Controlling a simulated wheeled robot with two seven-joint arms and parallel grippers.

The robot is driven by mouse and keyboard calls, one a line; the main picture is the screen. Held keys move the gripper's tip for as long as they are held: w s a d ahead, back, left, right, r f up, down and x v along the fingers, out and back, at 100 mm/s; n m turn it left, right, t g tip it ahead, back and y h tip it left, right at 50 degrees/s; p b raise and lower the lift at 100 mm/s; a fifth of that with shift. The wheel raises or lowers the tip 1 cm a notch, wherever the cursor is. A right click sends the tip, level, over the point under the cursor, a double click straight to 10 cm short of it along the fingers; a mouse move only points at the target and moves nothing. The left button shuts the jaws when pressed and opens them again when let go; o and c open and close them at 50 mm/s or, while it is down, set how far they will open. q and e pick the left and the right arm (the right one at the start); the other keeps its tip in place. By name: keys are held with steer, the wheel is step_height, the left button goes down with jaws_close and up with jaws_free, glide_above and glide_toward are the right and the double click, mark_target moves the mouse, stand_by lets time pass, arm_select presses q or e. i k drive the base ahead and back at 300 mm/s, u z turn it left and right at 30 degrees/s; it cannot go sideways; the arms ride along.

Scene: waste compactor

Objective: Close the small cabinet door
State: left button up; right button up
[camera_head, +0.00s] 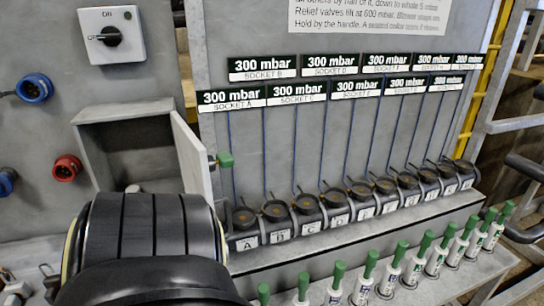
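The small cabinet (142,115) is a grey box on the panel at the left, with its front open and a dark inside. Its pale door (190,158) stands swung out from the box's right side, seen nearly edge-on. A green knob (225,159) sticks out on the door's right side. A black, ridged arm link of mine (140,235) fills the lower left and covers the area below the cabinet and the door's lower end. Neither of my grippers can be made out. Whether a hand touches the door is hidden.
Several lettered black sockets (305,208) line a ledge right of the door. Several green-handled valves (391,270) stand in front of them. A rotary switch (111,35) is above the cabinet; blue (34,88) and red (67,168) plugs protrude at left.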

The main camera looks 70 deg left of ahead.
mark_target(196, 165)
steer(key=i, duration=1.15)
steer(key=u, duration=3.85)
